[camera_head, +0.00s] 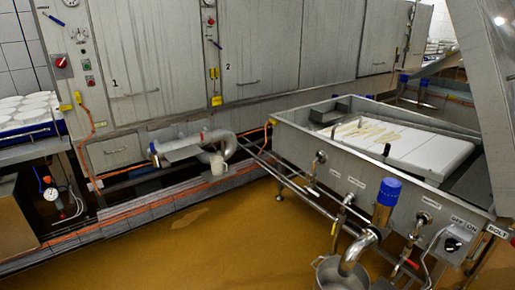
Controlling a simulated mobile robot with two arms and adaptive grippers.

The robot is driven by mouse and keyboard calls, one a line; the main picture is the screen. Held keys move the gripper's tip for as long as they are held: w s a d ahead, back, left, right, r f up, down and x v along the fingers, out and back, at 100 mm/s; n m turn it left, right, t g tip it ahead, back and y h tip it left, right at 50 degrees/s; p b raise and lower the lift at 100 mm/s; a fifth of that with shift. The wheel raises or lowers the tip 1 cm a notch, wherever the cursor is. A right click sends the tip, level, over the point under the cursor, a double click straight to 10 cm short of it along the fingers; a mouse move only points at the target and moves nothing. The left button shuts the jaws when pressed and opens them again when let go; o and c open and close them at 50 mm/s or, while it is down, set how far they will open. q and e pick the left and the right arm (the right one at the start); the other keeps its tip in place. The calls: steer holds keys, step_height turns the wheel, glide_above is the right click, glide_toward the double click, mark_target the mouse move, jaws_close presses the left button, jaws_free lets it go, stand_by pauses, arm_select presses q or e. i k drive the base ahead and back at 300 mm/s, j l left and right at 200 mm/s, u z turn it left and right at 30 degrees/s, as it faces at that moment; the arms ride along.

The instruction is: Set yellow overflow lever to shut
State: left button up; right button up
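I cannot pick out the yellow overflow lever for certain. A small upright yellow piece (214,73) sits on the cabinet front between the doors marked 1 and 2, with a yellow tag (216,100) below it. Whether the upright piece is a lever, and how it is set, is too small to tell. The steel vat (300,138) at the right carries several valves and small labels along its front; the label wording is mostly unreadable. Neither of my grippers is in view.
A blue-capped pipe (388,191) bends down into a steel pot (332,274) before the vat. A red-handled valve (411,263) and an OFF/ON knob (452,244) are at lower right. Pipework (190,150) runs along the cabinets. The brown wet floor (220,245) is open at lower centre.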

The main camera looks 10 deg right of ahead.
mark_target(334, 224)
steer(key=i+z, duration=0.1)
steer(key=i, duration=0.8)
steer(key=i+j+z, duration=0.1)
steer(key=i, duration=0.75)
steer(key=i+j+z, duration=0.2)
steer(key=i+z, duration=0.25)
steer(key=i+j+z, duration=0.3)
steer(key=z, duration=0.15)
steer(key=i+j+z, duration=0.45)
steer(key=k, duration=0.05)
